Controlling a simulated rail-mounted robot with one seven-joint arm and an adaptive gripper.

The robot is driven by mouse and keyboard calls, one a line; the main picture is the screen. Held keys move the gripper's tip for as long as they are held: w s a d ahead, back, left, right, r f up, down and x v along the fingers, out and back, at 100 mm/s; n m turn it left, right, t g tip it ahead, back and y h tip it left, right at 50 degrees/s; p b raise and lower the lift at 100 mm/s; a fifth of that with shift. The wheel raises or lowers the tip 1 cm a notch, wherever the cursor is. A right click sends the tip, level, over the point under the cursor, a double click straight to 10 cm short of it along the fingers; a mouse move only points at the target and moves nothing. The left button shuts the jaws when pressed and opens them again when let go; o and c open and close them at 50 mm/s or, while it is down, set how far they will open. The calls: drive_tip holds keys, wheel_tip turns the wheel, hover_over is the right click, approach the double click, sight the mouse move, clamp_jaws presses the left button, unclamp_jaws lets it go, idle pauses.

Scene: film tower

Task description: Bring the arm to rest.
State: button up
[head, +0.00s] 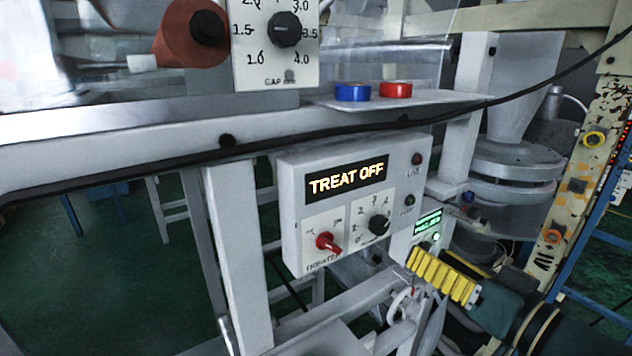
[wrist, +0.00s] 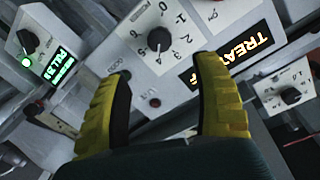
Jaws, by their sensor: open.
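My gripper (head: 443,275) is in the lower right of the head view, with yellow ribbed fingers and a dark green body. In the wrist view the two fingers of my gripper (wrist: 163,68) stand wide apart with nothing between them. The treater box (head: 296,190) hangs left of my gripper, its display (head: 347,178) reading "TREAT OFF". It carries a red selector knob (head: 327,242) and a black dial (head: 379,224). The dial also shows in the wrist view (wrist: 159,39), beyond the fingers. I cannot tell the exact gap to the box.
A small box with a green-lit display (head: 428,222) sits behind my gripper. A gap dial panel (head: 275,60) is above, with a blue tape roll (head: 352,92) and a red one (head: 395,90) on a ledge. A black cable (head: 480,104) crosses the view. Green floor shows at left.

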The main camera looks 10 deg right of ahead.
drive_tip(key=w+a+r+h+p, duration=0.1)
drive_tip(key=a+r, duration=0.1)
drive_tip(key=a, duration=0.4)
drive_tip(key=s+a+r+t+h+p, duration=0.2)
drive_tip(key=s+a+r+t+h, duration=0.3)
drive_tip(key=s+a+r, duration=0.4)
drive_tip(key=s+a, duration=0.1)
drive_tip(key=s, duration=0.3)
drive_tip(key=shift+a+n+t+h+p, duration=0.25)
drive_tip(key=shift+n+t+h+p, duration=0.05)
drive_tip(key=shift+n+t+h, duration=0.1)
drive_tip(key=shift+c, duration=0.3)
idle(0.4)
